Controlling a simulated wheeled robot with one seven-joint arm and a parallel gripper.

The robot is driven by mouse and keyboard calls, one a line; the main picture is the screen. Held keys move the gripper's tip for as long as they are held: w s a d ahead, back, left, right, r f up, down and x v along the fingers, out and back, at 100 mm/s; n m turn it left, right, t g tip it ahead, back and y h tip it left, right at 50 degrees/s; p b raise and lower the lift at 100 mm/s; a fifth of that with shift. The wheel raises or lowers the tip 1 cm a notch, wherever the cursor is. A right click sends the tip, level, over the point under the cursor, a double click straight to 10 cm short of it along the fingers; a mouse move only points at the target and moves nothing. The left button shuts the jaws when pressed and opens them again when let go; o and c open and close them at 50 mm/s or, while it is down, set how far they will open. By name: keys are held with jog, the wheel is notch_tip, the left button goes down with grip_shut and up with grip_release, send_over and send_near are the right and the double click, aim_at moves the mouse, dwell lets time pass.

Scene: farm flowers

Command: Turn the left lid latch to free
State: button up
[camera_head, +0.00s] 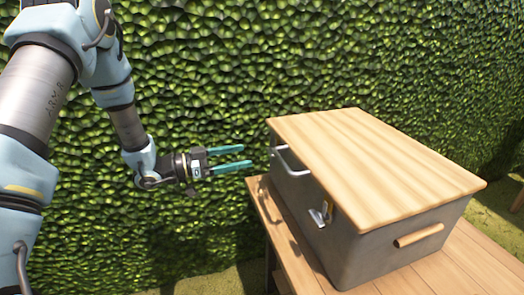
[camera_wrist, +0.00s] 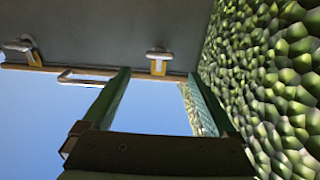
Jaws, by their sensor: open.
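A grey box (camera_head: 380,252) with a wooden lid (camera_head: 375,165) stands on a wooden table. Two latches are on its handle side. The one nearer the hedge, which I take as the left lid latch (camera_wrist: 158,60), has a grey bar lying across a yellow piece at the lid edge. The other latch (camera_head: 321,214) also shows in the wrist view (camera_wrist: 18,46). My gripper (camera_head: 244,157) is open, empty and level, apart from the box on its latch side. In the wrist view its fingers (camera_wrist: 157,75) appear either side of the left latch, without visible contact.
A metal lid handle (camera_head: 290,162) sticks out between the latches, close to one finger in the wrist view. A wooden grip (camera_head: 418,235) is on the box's near end. A hedge (camera_head: 200,70) stands behind the arm and box. The table (camera_head: 462,262) has some bare top.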

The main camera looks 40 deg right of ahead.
aim_at(267, 151)
jog(key=x, duration=0.7)
jog(key=shift+p, duration=0.3)
jog(key=shift+c, duration=0.4)
jog(key=c, duration=1.3)
